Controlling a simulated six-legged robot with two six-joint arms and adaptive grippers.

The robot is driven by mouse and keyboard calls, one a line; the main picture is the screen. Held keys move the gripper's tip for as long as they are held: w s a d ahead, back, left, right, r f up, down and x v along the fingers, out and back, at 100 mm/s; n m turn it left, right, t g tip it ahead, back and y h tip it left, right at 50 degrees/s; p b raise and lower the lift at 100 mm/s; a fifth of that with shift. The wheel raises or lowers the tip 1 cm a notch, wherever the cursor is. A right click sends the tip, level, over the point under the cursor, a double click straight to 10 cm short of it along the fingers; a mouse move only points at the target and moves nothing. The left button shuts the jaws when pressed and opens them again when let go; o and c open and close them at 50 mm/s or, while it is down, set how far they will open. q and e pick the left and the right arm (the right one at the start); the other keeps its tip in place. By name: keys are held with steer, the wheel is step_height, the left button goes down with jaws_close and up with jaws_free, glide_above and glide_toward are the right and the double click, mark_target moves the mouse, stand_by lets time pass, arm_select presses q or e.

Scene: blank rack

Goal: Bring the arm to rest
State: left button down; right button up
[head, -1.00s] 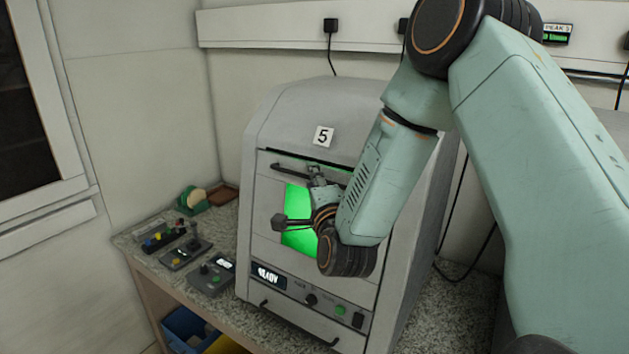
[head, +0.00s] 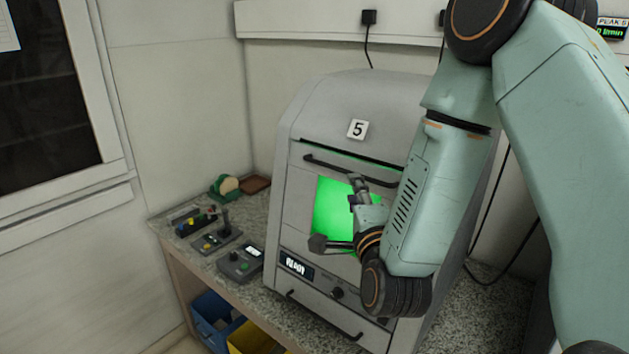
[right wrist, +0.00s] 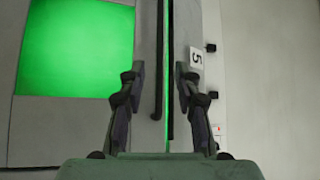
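My right arm (head: 440,190) comes in from the right and hangs bent in front of a grey machine (head: 335,105) labelled 5. My right gripper (head: 338,214) is in front of its green-lit window (head: 330,205), below the dark door handle (head: 345,168). The fingers are spread and nothing is between them. In the right wrist view, the right gripper (right wrist: 158,78) also shows open, with the handle (right wrist: 158,60) seen beyond the gap between its fingers; I see no contact. My left gripper is not in view.
The machine stands on a speckled counter (head: 255,213). Small control boxes (head: 240,262), one with knobs, and a green holder (head: 224,187) lie to its left. Blue (head: 212,318) and yellow (head: 250,340) bins are below. A thin green slit (right wrist: 167,70) runs beside the handle.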

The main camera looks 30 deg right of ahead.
steer(key=shift+a, duration=0.1)
steer(key=s+a+f+n+g+y+b, duration=0.25)
steer(key=f+n, duration=0.25)
steer(key=f, duration=0.4)
steer(key=s+a+f+n+g+y+b, duration=0.25)
steer(key=f+n, duration=0.25)
steer(key=f, duration=0.5)
steer(key=s+a+f+n+g+y+b, duration=0.1)
steer(key=s+a+f+n+g, duration=0.25)
steer(key=f+n, duration=0.4)
steer(key=s+a+f+n+g+b, duration=0.1)
steer(key=s+f+g+b, duration=0.3)
steer(key=s+f, duration=0.7)
steer(key=s+a+f+n+g+y+b, duration=0.1)
steer(key=s+a+f+n+g+b, duration=0.1)
steer(key=s+f+b, duration=0.7)
steer(key=s+f+n+g, duration=0.1)
steer(key=s+f+g, duration=0.1)
steer(key=f, duration=0.5)
steer(key=shift+s+a+f+g, duration=0.2)
steer(key=shift+s+g, duration=0.15)
steer(key=shift+s, duration=0.35)
steer(key=shift+s, duration=0.1)
